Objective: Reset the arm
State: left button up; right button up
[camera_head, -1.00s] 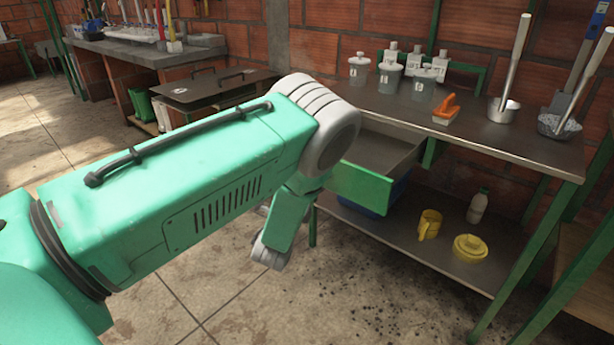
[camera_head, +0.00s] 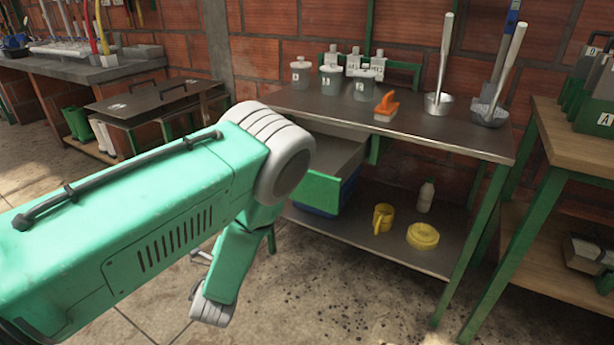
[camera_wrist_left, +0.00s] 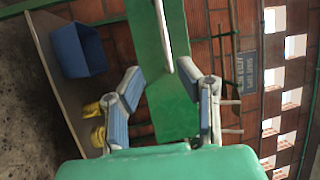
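My left arm (camera_head: 150,210) comes in from the left of the head view, its elbow bent and its forearm pointing down. The left gripper itself cannot be made out there. In the left wrist view my left gripper (camera_wrist_left: 168,90) is open, its two fingers spread apart with nothing between the tips. Beyond it is a green panel (camera_wrist_left: 175,110) with a pale bar handle (camera_wrist_left: 162,35). It appears to be the drawer front, which in the head view (camera_head: 309,189) stands pulled out under the metal table. Whether fingers touch it is unclear. My right gripper is out of view.
The metal table (camera_head: 455,140) holds lidded pots (camera_head: 331,80), an orange-handled brush (camera_head: 386,106) and ladles (camera_head: 438,103). Its lower shelf carries a yellow mug (camera_head: 383,217), a yellow container (camera_head: 423,236) and a white bottle (camera_head: 426,195). A wooden-topped rack (camera_head: 575,145) stands at right.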

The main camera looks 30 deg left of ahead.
pick_arm(q)
jog(key=s+d+f+n+g+h+p, duration=0.1)
jog(key=s+f+n+g+p, duration=0.2)
jog(key=s+f+n+g, duration=0.3)
jog(key=s+d+f+n+g+h+p, duration=0.1)
jog(key=s+d+n+g, duration=0.1)
jog(key=s, duration=0.6)
jog(key=s+d+f+n+g+h+p, duration=0.1)
jog(key=s+d+f+n+g+h, duration=0.1)
jog(key=s+d+g, duration=0.3)
jog(key=s+d+f+n+g+h+p, duration=0.1)
jog(key=s+g, duration=0.4)
jog(key=s, duration=0.7)
jog(key=shift+d+f+n+h, duration=0.35)
jog(key=shift+d+n+h, duration=0.25)
jog(key=shift+d+n, duration=0.45)
